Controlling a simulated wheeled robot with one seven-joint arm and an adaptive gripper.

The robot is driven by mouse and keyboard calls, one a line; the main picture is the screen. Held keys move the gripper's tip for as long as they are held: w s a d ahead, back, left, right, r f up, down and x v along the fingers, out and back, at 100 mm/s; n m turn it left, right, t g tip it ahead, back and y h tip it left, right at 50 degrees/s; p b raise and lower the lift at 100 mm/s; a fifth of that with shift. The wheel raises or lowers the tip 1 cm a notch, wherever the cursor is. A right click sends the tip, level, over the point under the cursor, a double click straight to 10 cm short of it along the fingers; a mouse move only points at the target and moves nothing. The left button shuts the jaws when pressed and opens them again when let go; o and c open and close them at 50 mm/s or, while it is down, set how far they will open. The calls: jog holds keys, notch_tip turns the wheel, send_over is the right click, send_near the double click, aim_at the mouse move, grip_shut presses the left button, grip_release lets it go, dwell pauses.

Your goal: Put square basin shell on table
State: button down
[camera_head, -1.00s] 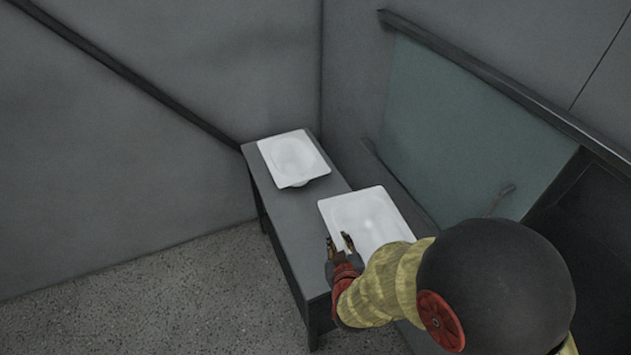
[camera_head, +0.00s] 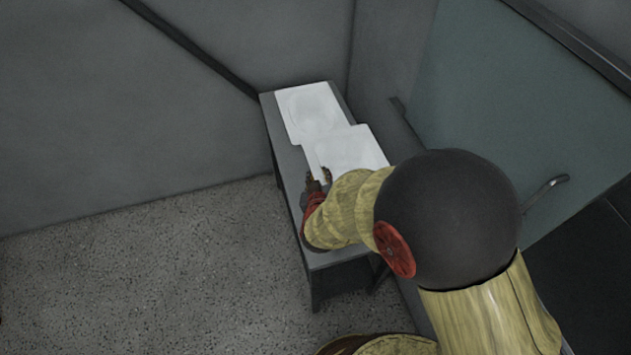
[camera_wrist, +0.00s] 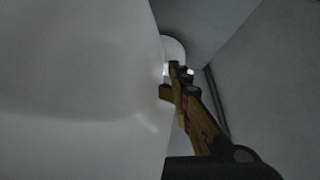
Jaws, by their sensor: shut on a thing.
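The square basin shell (camera_head: 350,150) is white and shallow. It is at the near half of the grey table (camera_head: 343,262), held at its left edge by my gripper (camera_head: 319,176). In the wrist view the basin shell (camera_wrist: 75,95) fills the left side, with my gripper (camera_wrist: 176,82) shut on its rim. Whether the shell touches the tabletop I cannot tell. A second white basin (camera_head: 310,108) lies at the table's far end. The held shell overlaps its near edge in the head view. My forearm hides the held shell's near right part.
Grey walls stand behind and left of the table. A greenish glass panel (camera_head: 520,130) with a dark handle (camera_head: 548,187) stands to the right. Bare tabletop shows along the table's left side and near end. The speckled floor (camera_head: 150,270) at the left is clear.

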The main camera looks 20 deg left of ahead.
jog(key=w+a+f+b, duration=0.1)
jog(key=f, duration=0.2)
jog(key=w+f+b, duration=0.1)
jog(key=f+b, duration=0.1)
jog(key=f, duration=0.1)
jog(key=w+a+f+b, duration=0.1)
jog(key=f, duration=0.1)
jog(key=shift+w+a+f, duration=0.35)
jog(key=shift+f, duration=0.05)
jog(key=shift+r, duration=0.1)
jog(key=c, duration=2.1)
grip_release()
jog(key=shift+f, duration=0.2)
jog(key=shift+c, duration=0.2)
jog(key=o, duration=0.6)
jog(key=shift+s, duration=0.1)
jog(key=shift+c, duration=0.2)
